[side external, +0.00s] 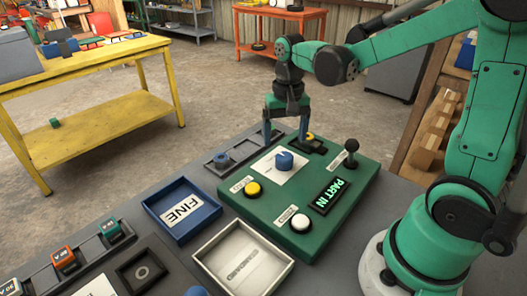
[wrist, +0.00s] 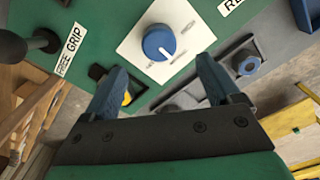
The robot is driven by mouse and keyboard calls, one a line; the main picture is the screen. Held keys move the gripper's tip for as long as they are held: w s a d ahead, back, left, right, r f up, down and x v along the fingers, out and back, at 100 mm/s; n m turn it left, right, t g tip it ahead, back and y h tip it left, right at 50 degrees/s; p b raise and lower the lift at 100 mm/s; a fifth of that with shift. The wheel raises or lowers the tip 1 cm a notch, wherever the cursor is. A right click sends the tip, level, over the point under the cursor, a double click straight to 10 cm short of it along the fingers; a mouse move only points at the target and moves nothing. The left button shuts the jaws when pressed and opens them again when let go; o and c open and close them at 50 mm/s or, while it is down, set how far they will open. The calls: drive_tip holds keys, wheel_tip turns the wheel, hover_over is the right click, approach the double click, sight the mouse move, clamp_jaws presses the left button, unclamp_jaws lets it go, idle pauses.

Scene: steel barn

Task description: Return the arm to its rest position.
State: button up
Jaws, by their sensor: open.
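My gripper (side external: 286,138) hangs pointing down over the far edge of the green control panel (side external: 352,205). Its two fingers are apart, with nothing held between them. In the wrist view, my gripper (wrist: 163,75) has its blue fingers spread. The blue knob (wrist: 157,43) on its white plate lies beyond the fingertips. A yellow part (wrist: 127,98) in a black recess shows beside the left finger. I cannot tell whether either finger touches the panel. My green arm reaches in from the right side of the side view.
The panel carries a black lever (side external: 350,147), a yellow button (side external: 253,189), a white button (side external: 300,222) and a "PART IN" display (side external: 329,196). A blue "FINE" tray (side external: 212,222) and a pale tray (side external: 203,252) lie nearby. A yellow table (side external: 110,118) stands behind.

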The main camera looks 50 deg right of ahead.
drive_tip(key=shift+r, duration=0.3)
drive_tip(key=shift+s+a+r, duration=0.15)
drive_tip(key=shift+a+r, duration=0.05)
drive_tip(key=s+a+r+n+t, duration=0.3)
drive_tip(key=s+a+n+t, duration=0.1)
drive_tip(key=a+n+t, duration=0.2)
drive_tip(key=shift+a+r+n+t, duration=0.15)
drive_tip(key=shift+n+t, duration=0.45)
